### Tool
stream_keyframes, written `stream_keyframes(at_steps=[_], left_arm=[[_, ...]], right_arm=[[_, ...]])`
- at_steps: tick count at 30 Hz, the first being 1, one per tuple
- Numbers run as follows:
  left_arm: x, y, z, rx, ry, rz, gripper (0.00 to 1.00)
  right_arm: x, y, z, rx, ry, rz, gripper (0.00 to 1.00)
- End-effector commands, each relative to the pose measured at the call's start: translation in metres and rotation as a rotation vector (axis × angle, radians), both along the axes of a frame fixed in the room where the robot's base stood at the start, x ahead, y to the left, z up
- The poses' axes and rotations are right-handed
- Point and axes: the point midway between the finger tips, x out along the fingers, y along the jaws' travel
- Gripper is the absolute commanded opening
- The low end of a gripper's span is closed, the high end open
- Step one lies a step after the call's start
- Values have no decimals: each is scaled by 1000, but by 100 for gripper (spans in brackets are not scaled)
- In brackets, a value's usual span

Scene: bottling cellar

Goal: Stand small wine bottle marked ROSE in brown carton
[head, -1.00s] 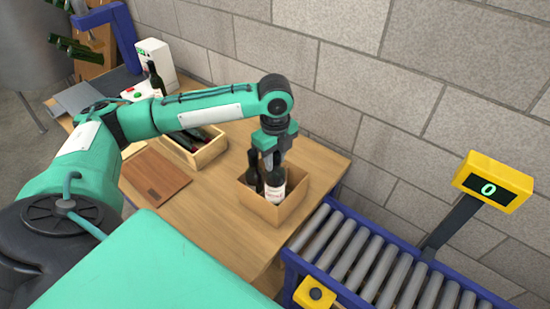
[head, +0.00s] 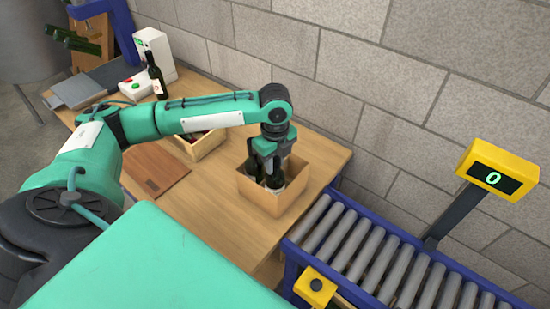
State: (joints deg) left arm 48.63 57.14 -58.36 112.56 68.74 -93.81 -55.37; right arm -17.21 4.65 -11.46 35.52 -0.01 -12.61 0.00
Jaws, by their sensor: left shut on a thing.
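The brown carton (head: 273,203) stands open on the wooden table, near its right end. My left gripper (head: 268,170) points down into the carton's opening and is shut on a dark wine bottle (head: 275,182). That bottle is low inside the carton, with its upper part and a bit of pale label showing. Another dark bottle (head: 253,166) stands beside it in the carton, to the left. The carton wall hides the lower parts of both, and I cannot read their labels. My right gripper is not in view.
A wooden crate (head: 208,147) with bottles lies left of the carton, partly behind my arm. A dark bottle (head: 156,78) stands farther back by a white machine (head: 153,50). A brown board (head: 155,172) lies on the table. A roller conveyor (head: 385,262) with a yellow display (head: 497,168) is at right.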

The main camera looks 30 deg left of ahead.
Motion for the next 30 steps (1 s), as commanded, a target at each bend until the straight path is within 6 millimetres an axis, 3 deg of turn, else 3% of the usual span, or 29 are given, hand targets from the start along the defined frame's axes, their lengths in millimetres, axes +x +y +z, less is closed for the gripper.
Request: stream_keyframes(at_steps=[5, 6, 9, 10, 16, 23, 30], left_arm=[[1, 0, 1, 0, -2, 0, 0], [1, 0, 1, 0, -2, 0, 30], [0, 0, 1, 0, -2, 0, 50], [0, 0, 1, 0, -2, 0, 53], [0, 0, 0, 0, -1, 0, 53], [0, 0, 0, 0, 1, 0, 99], [0, 0, 0, 0, 0, 0, 100]], right_arm=[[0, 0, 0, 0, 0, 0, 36], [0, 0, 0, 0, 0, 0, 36], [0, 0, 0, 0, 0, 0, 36], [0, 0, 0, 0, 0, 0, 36], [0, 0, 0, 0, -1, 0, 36], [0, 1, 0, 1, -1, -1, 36], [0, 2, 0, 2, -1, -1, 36]])
